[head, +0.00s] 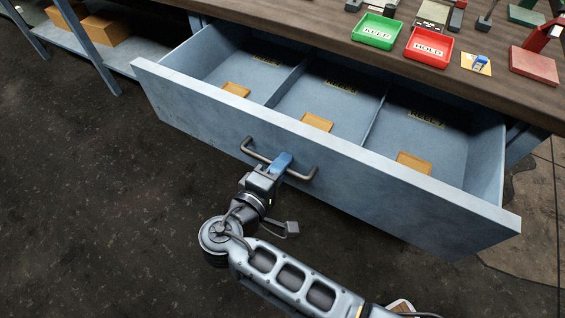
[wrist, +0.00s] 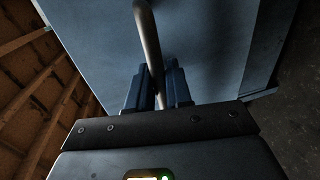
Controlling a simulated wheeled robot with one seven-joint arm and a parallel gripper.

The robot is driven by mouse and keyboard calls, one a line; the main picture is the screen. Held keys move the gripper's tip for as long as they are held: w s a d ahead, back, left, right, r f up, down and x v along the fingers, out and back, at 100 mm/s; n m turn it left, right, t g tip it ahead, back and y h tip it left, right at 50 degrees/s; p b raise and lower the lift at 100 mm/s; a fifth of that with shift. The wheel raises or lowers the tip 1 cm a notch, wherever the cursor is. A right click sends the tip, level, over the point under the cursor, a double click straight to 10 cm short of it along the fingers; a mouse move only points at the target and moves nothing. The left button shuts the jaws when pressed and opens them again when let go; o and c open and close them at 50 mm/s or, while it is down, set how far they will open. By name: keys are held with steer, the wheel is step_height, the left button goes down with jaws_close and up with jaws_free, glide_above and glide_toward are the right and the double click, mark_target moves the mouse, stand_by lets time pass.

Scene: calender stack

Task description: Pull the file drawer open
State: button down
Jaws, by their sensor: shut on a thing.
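The grey-blue file drawer (head: 190,110) stands well out from under the workbench, and its inside is in plain view. Dividers part it into three compartments, each with a yellowish card or block near the front. A dark metal bar handle (head: 308,174) is on its front face. My gripper (head: 281,163) is at the middle of this handle, its blue fingers shut around the bar. In the wrist view, the handle bar (wrist: 150,50) runs down between the two blue fingers (wrist: 160,88), with the drawer front (wrist: 210,50) behind it.
The brown bench top (head: 330,30) is above the drawer. It carries a green tray (head: 376,32), a red tray (head: 429,46) and other small items. Cardboard boxes (head: 108,28) sit on a shelf at upper left. The dark floor (head: 90,200) is clear on the left.

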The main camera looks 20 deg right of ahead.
steer(key=c, duration=1.2)
jaws_free()
steer(key=v, duration=0.7)
steer(key=shift+s+a, duration=0.25)
steer(key=shift+a, duration=0.1)
steer(key=shift+f, duration=0.1)
